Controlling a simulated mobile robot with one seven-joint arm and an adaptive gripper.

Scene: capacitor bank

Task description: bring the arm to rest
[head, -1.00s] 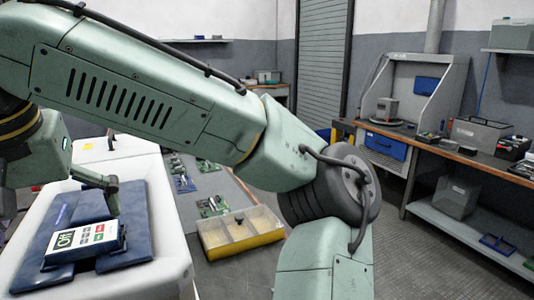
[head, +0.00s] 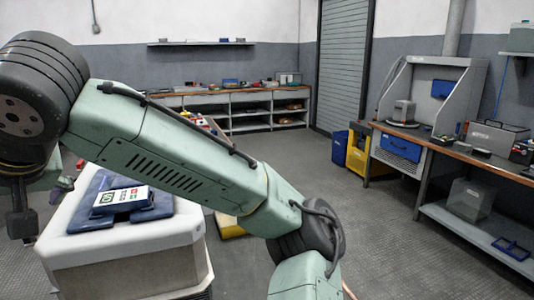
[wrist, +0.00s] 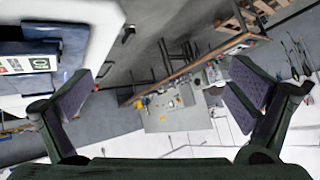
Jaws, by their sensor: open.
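My arm crosses the head view from the lower right to the upper left, with its wrist end at the left edge. My gripper (wrist: 165,76) shows in the wrist view with its two fingers wide apart and nothing between them. In the head view the gripper is mostly out of sight behind the arm at the far left.
A long workbench (head: 450,150) with boxes and a grey hood (head: 450,90) stands on the right. Shelving (head: 250,115) lines the back wall beside a roller shutter (head: 345,70). A yellow bin (head: 358,155) stands near the bench. The middle floor is clear.

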